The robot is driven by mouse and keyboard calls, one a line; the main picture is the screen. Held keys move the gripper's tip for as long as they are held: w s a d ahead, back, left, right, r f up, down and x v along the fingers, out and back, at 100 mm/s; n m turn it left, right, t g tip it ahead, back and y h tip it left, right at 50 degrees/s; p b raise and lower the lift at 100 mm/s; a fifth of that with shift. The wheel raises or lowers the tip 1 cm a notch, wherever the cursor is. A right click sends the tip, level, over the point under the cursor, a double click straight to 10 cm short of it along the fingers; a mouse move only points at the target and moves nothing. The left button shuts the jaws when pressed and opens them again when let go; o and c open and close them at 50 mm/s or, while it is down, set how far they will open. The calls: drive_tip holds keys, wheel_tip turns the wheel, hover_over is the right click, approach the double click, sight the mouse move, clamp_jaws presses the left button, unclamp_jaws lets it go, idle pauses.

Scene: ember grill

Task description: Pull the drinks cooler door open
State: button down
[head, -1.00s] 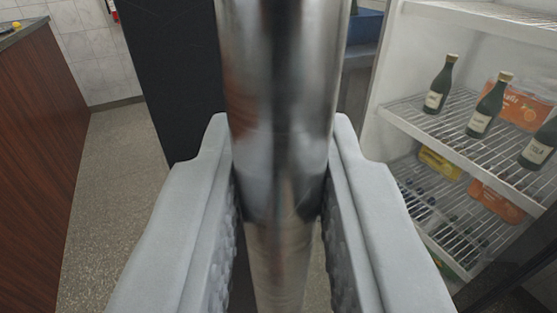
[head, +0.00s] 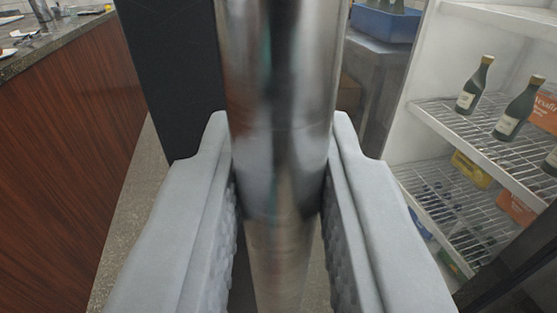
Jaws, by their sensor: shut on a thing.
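My gripper (head: 280,215) is shut on a thick, shiny metal bar, the cooler door handle (head: 283,80), which stands upright in the middle of the view. The handle sits between both grey fingers. The dark door panel (head: 175,60) shows behind and to the left of the handle. The drinks cooler (head: 415,95) stands open on the right, with its white inside and wire shelves showing. The door stands swung away from the cooler's opening. The rest of the door is hidden behind the handle and fingers.
A wood-fronted counter (head: 65,130) fills the left side, close to the door panel. A narrow strip of floor (head: 128,220) shows between them. Green bottles (head: 475,87) and cartons stand on the cooler shelves. A blue crate (head: 385,22) is behind.

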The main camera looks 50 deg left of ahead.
drive_tip(key=shift+s+d+n+g+y, duration=0.15)
drive_tip(key=shift+s+d+g, duration=0.05)
drive_tip(key=shift+d, duration=0.3)
drive_tip(key=shift+s+d+n+g+y, duration=0.15)
drive_tip(key=shift+s+d+g, duration=0.05)
drive_tip(key=shift+d, duration=0.3)
drive_tip(key=c, duration=1.3)
unclamp_jaws()
drive_tip(key=shift+c, duration=0.2)
drive_tip(key=shift+d, duration=0.15)
drive_tip(key=v, duration=1.7)
drive_tip(key=shift+s, duration=0.2)
